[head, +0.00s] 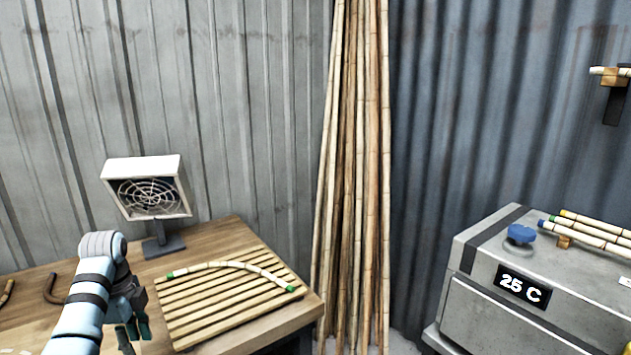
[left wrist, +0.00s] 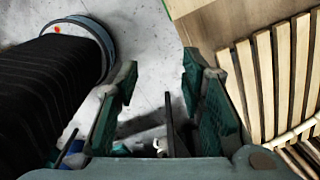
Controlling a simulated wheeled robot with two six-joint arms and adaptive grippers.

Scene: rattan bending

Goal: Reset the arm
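My left arm comes in from the lower left in the head view. My left gripper (head: 134,335) points down beside the front left edge of the slatted rack. In the left wrist view the left gripper's (left wrist: 160,72) green-padded fingers stand apart with nothing between them, over the floor. A bent rattan pole (head: 222,264) with green ends lies on the slatted wooden rack (head: 208,312), apart from the gripper. Part of the pole also shows at the right edge of the left wrist view (left wrist: 295,132). My right gripper is in neither view.
A fan (head: 148,188) stands at the back of the wooden table (head: 225,234). Tall poles (head: 352,150) lean in the corner. A grey steamer box (head: 490,260) reading 25 C, with several rattan poles (head: 590,235) on top, stands at right.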

